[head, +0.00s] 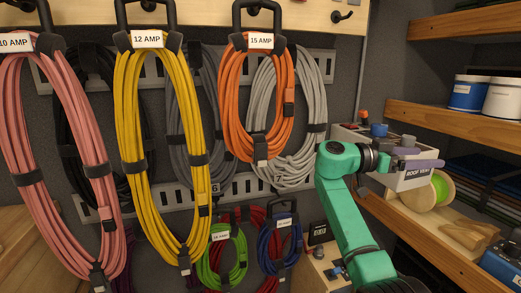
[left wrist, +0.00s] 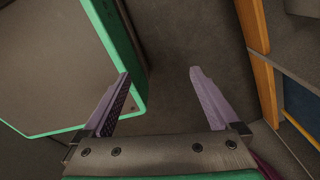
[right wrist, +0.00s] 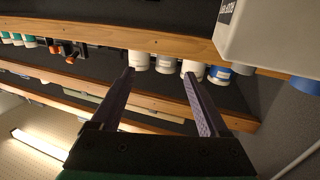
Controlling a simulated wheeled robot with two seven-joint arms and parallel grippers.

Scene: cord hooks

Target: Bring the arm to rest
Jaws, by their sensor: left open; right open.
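My right arm, green, rises from the bottom of the head view. Its right gripper (head: 428,158) points to the right, in front of a light box (head: 410,181) marked with a label at the shelves. In the right wrist view the right gripper (right wrist: 158,73) has its two purple fingers apart, with nothing between them. My left gripper is outside the head view. In the left wrist view the left gripper (left wrist: 159,73) is open and empty above a dark floor, near a green-edged grey panel (left wrist: 70,60) at the left.
A pink cord (head: 35,130), a yellow cord (head: 130,110) and an orange cord (head: 235,100) hang in labelled loops. Grey cords (head: 318,90) hang behind them. Wooden shelves (head: 450,120) with a blue pot (head: 467,95) and a white pot (head: 502,98) stand right.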

